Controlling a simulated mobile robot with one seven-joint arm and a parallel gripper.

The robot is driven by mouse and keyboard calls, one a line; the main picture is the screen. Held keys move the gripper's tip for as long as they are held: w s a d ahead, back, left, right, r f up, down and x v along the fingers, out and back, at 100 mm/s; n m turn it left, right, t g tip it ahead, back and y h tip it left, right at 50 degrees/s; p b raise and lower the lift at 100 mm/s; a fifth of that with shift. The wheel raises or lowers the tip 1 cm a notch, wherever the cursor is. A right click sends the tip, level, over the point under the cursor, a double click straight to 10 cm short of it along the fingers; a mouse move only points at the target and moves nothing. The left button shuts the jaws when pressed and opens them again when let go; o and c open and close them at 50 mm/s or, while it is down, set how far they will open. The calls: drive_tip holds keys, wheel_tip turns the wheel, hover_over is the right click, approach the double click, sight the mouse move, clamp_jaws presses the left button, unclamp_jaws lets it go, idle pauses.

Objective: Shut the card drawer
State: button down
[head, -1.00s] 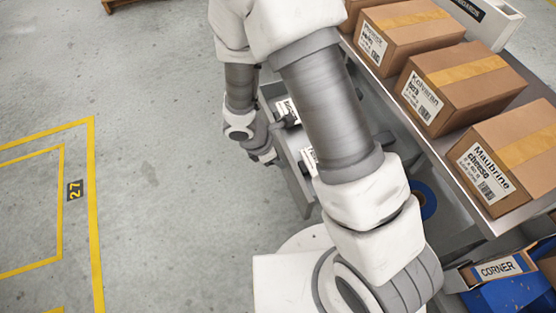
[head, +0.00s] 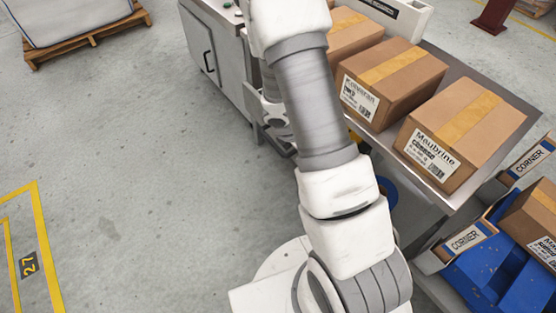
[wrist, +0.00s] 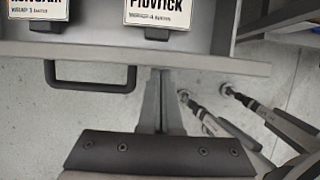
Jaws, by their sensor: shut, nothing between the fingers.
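The card drawer's grey front (wrist: 215,64) crosses the upper part of the wrist view. Its dark loop handle (wrist: 90,86) is left of my gripper. Behind the front, two white label cards show, one reading Plovrick (wrist: 160,14), so the drawer stands open. My gripper (wrist: 160,76) is shut and empty, with its fingertips at the outer face of the front, right of the handle. I cannot tell whether they touch it. In the head view my arm hides most of the drawer and the fingers.
Cartons, one marked Maubrine (head: 465,130), stand on the metal bench (head: 410,185) to the right. A grey cabinet (head: 215,60) stands beyond my arm. Boxes marked CORNER and a blue pallet (head: 490,270) are at lower right.

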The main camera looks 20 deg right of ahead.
drive_tip(key=w+d+p, duration=0.1)
drive_tip(key=d, duration=0.3)
drive_tip(key=w+d+p, duration=0.1)
drive_tip(key=d+p, duration=0.1)
drive_tip(key=d, duration=0.3)
drive_tip(key=w+d+p, duration=0.1)
drive_tip(key=d+p, duration=0.1)
drive_tip(key=d, duration=0.2)
drive_tip(key=shift+w+d, duration=0.15)
drive_tip(key=shift+w, duration=0.25)
drive_tip(key=shift+d+r, duration=0.1)
